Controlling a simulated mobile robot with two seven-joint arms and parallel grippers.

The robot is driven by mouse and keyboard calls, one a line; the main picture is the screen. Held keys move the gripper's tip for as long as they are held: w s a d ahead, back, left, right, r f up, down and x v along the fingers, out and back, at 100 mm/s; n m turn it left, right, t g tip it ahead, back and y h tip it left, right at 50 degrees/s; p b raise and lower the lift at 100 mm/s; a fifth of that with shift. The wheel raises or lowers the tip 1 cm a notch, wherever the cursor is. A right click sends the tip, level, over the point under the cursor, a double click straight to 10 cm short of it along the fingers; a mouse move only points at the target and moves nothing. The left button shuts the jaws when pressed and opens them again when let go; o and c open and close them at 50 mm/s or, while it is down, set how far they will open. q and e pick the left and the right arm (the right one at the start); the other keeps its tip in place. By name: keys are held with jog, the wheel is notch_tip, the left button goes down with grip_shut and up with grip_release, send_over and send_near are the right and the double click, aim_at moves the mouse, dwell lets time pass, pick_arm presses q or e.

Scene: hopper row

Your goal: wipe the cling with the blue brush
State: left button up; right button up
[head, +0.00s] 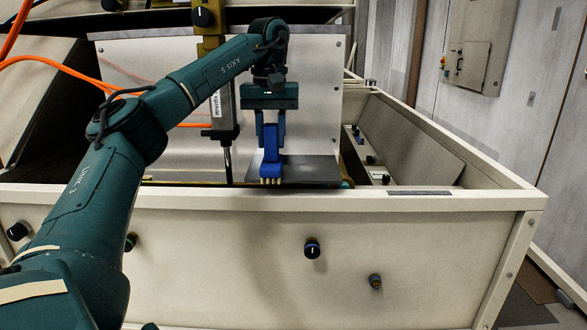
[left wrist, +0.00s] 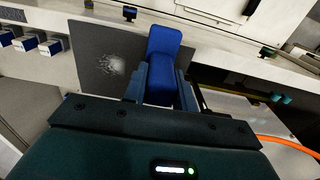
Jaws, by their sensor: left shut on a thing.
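The blue brush (head: 271,158) is upright in my left gripper (head: 270,138), its pale bristles pointing down. My left gripper is shut on its blue handle, with one finger on each side. The brush also shows between the fingers in the left wrist view (left wrist: 164,52). A dark flat plate (head: 315,172) lies behind and beside the brush. I cannot tell whether the bristles touch it. The cling (left wrist: 113,64) is a whitish powdery patch on the dark plate, left of the brush in the left wrist view. I cannot make it out in the head view. My right gripper is not in view.
A cream front wall (head: 220,250) with several dark knobs stands before the plate. An upright pale panel (head: 315,110) is behind it. A grey metal cylinder (head: 223,110) and an orange hose (head: 60,62) are left of the gripper. A bin with a sloping grey panel (head: 410,140) is at right.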

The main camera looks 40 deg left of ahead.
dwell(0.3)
pick_arm(q)
jog(key=shift+w+d+f, duration=0.1)
jog(key=shift+w+d, duration=0.6)
jog(key=shift+d, duration=0.2)
jog(key=shift+w+d, duration=0.65)
jog(key=shift+d, duration=0.2)
jog(key=shift+w+d, duration=0.1)
jog(key=shift+w, duration=0.05)
jog(key=shift+w+d, duration=1.35)
jog(key=shift+d, duration=0.25)
jog(key=shift+d, duration=0.1)
jog(key=shift+w+d+r, duration=0.2)
jog(key=shift+w+d, duration=0.1)
jog(key=shift+w, duration=0.1)
